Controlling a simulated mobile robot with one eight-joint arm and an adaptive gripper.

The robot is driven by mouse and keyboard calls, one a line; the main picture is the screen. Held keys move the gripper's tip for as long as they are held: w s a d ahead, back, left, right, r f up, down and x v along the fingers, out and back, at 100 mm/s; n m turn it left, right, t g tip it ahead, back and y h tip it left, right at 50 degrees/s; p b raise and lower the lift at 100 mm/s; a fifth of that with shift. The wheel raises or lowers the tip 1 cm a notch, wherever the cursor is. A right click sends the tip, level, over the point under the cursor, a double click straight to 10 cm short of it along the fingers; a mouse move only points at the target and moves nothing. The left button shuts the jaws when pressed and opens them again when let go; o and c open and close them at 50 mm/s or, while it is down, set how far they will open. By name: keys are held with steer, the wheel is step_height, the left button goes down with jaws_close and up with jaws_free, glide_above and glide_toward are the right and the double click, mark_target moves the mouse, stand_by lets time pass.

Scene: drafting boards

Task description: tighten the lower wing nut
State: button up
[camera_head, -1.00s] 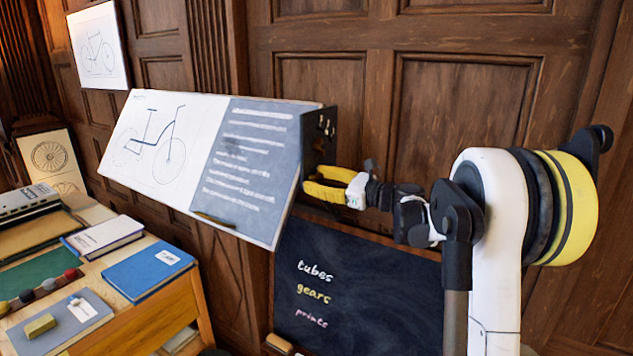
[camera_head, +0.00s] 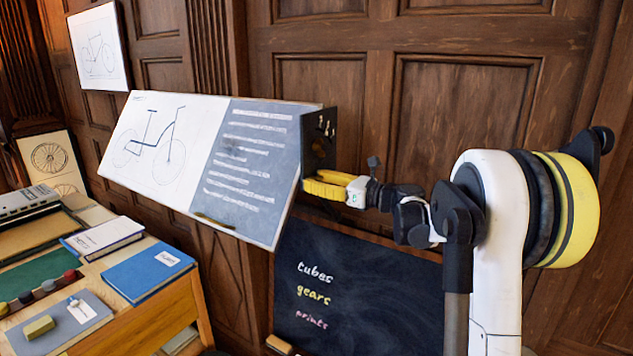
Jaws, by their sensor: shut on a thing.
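The tilted drafting board (camera_head: 250,170) carries a bicycle drawing and a grey panel of writing. Its dark side bracket (camera_head: 320,135) is at the right end, with small metal fittings near its top. My gripper (camera_head: 308,186), with yellow fingers, reaches in from the right to the lower part of this bracket. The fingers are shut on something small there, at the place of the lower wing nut. The nut itself is hidden by the fingers and too small to make out.
A blackboard (camera_head: 345,285) with chalk words stands below my gripper. A wooden desk (camera_head: 185,300) at lower left holds a blue book (camera_head: 148,270) and a grey book with a yellow block (camera_head: 39,327). Panelled wall (camera_head: 460,110) lies behind my arm.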

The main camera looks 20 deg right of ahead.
steer(key=o, duration=1.2)
steer(key=v, duration=1.2)
steer(key=shift+a, duration=0.15)
